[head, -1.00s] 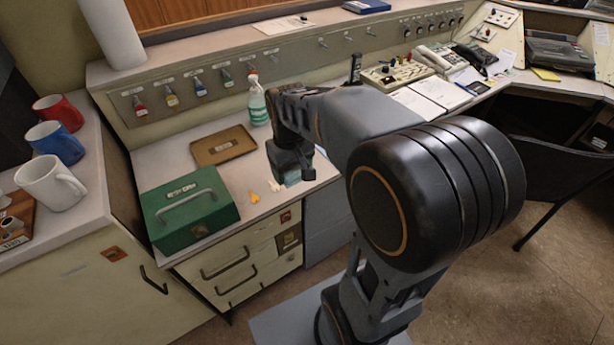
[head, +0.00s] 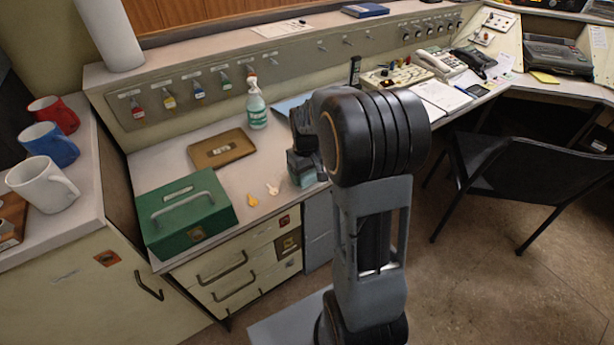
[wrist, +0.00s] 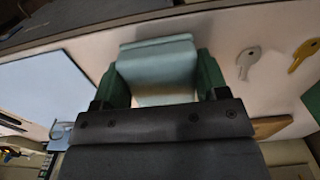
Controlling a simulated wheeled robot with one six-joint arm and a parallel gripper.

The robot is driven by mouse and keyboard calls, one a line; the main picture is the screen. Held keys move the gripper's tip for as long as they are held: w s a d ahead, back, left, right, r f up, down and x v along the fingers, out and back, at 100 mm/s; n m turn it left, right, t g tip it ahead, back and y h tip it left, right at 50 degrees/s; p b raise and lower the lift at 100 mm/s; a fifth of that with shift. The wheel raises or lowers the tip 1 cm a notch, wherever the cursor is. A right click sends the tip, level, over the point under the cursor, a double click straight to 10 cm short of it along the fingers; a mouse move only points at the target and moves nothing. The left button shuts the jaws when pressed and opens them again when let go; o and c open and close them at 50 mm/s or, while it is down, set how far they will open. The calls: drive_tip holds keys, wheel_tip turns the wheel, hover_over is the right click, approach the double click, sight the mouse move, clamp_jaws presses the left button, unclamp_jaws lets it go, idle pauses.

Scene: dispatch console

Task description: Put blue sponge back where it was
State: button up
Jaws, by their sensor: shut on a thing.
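The blue sponge (wrist: 158,72) is a pale blue block in the wrist view, between the two green fingers of my gripper (head: 304,172). My gripper is shut on it. In the head view my gripper is low over the front edge of the counter, to the right of two keys. I cannot tell whether the sponge touches the counter. A pale key (head: 272,188) and a yellow key (head: 252,200) lie on the counter; the pale key also shows in the wrist view (wrist: 248,60), just right of the sponge.
A green cash box (head: 186,215) and a brown tray (head: 221,149) stand to the left. A spray bottle (head: 256,106) stands behind my gripper. A flat blue sheet (wrist: 45,92) lies left of the sponge in the wrist view. A black chair (head: 520,165) stands at the right.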

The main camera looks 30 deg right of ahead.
drive_tip(key=shift+f, duration=0.5)
drive_tip(key=shift+f, duration=0.1)
drive_tip(key=o, duration=1.1)
wheel_tip(320, 180, up, 12)
drive_tip(key=p, duration=0.2)
drive_tip(key=s+a+t, duration=0.1)
drive_tip(key=s+a, duration=0.2)
drive_tip(key=s, duration=0.1)
drive_tip(key=s+a+m+t, duration=0.1)
drive_tip(key=s+a, duration=0.2)
drive_tip(key=s, duration=0.2)
drive_tip(key=s+a+f+t, duration=0.1)
drive_tip(key=s+a, duration=0.2)
drive_tip(key=s, duration=0.2)
drive_tip(key=shift+s+a+m, duration=0.1)
drive_tip(key=shift+s+m, duration=0.05)
drive_tip(key=shift+m, duration=0.15)
